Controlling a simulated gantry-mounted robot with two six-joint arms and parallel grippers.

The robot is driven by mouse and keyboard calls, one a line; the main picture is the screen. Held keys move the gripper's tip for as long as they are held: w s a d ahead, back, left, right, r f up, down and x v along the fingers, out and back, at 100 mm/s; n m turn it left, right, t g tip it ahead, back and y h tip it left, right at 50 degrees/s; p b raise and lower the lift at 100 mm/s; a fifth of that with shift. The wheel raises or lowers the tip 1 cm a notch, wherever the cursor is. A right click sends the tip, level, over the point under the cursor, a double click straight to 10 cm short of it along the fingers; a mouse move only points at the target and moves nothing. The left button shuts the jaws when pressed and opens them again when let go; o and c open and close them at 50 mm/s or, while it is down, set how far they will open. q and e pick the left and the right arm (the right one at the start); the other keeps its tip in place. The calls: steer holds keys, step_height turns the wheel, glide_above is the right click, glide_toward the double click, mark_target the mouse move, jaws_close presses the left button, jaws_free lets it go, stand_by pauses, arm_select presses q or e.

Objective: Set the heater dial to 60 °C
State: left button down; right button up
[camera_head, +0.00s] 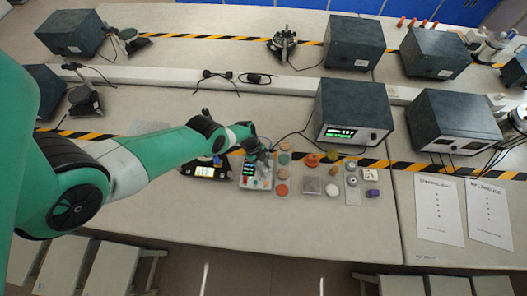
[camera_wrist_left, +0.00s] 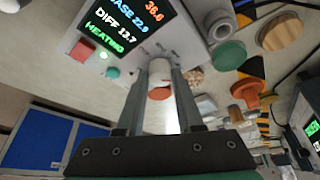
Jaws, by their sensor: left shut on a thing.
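The heater (camera_head: 248,184) is a small pale box on the bench with a dark, lit display and a red button. In the left wrist view its display (camera_wrist_left: 127,22) appears to read 36.6, BASE 22.9, DIFF 12.7 and HEATING. A red square button (camera_wrist_left: 81,50) and a small green one (camera_wrist_left: 112,73) sit below the display. My left gripper (camera_head: 258,156) is over the heater's right side. In the wrist view its fingers (camera_wrist_left: 160,72) are shut on a whitish round knob, the dial (camera_wrist_left: 159,68). The dial's markings are mostly hidden by the fingers. My right gripper is not in view.
A black scale (camera_head: 205,172) with a lit display stands left of the heater. Several coloured discs and small pots, one orange (camera_head: 312,160), lie to the right. A dark instrument box (camera_head: 353,112) stands behind them, with cables. The front bench strip is clear.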

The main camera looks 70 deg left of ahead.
arm_select(q)
steer(key=c, duration=0.5)
jaws_free()
steer(key=shift+c, duration=0.2)
steer(key=p+v, duration=0.9)
steer(key=v, duration=0.2)
steer(key=shift+r+p, duration=0.35)
steer(key=shift+s, duration=0.15)
